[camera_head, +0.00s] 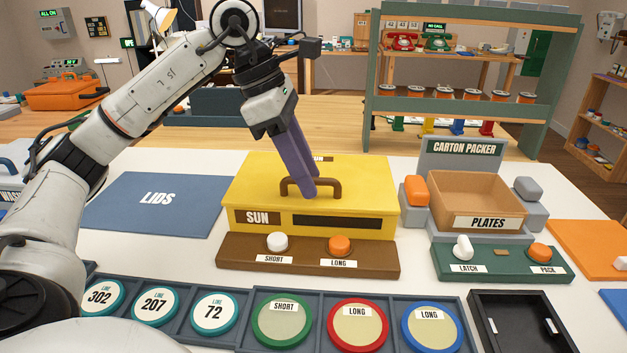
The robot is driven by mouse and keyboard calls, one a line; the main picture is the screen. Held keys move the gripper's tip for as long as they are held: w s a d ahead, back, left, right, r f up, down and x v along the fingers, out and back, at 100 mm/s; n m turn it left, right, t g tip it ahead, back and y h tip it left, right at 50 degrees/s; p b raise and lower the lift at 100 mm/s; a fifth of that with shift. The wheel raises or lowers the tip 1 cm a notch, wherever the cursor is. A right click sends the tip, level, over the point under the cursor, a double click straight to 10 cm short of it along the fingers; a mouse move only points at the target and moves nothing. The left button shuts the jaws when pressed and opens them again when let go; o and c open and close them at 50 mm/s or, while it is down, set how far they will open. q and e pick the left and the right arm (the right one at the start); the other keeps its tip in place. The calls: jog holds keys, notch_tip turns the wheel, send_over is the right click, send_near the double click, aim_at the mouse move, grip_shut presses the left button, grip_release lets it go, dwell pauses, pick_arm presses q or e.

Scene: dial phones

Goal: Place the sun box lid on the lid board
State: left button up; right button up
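The yellow sun box (345,232) stands in the middle of the white table, with a SUN label and a dark slot on its front. Its yellow lid (250,190) sits level on top and carries a brown arched handle (333,184). My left gripper (308,188) reaches down from above with its purple fingers at the middle of the handle. The near finger covers part of the bar, so I cannot tell whether they are closed on it. The blue lid board (155,205), marked LIDS, lies flat and bare left of the box. My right gripper is not in view.
A brown panel (230,255) with a white and an orange button is in front of the box. The carton packer (475,185) stands to the right. Trays with round discs (283,318) line the front edge. A green shelf (450,100) stands behind.

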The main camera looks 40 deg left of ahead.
pick_arm(q)
grip_shut()
jog(key=shift+r, duration=0.1)
dwell(1.2)
